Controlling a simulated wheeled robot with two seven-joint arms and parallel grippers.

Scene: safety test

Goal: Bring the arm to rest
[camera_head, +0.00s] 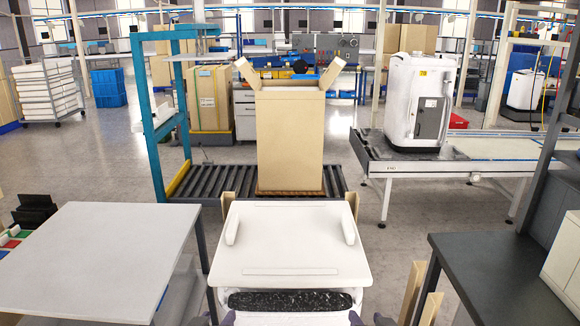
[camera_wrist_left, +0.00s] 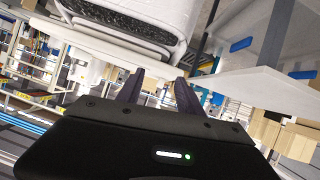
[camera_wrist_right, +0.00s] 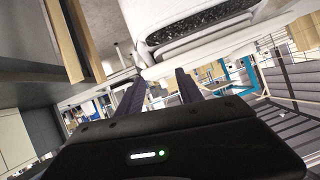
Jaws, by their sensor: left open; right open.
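My left gripper (camera_head: 214,319) shows only at the bottom edge of the head view, left of centre. In the left wrist view its two dark fingers (camera_wrist_left: 157,84) stand apart with nothing between them. My right gripper (camera_head: 369,320) shows at the bottom edge, right of centre. In the right wrist view its fingers (camera_wrist_right: 159,86) are also apart and empty. Both grippers are low and close to my body, one on each side. Most of both arms is out of the head view.
A white table (camera_head: 90,255) stands at the left, a dark table (camera_head: 500,275) at the right. A tall open cardboard box (camera_head: 290,140) stands on a roller conveyor (camera_head: 225,183) ahead. A white machine (camera_head: 418,100) sits on another conveyor (camera_head: 480,150). Floor shows between them.

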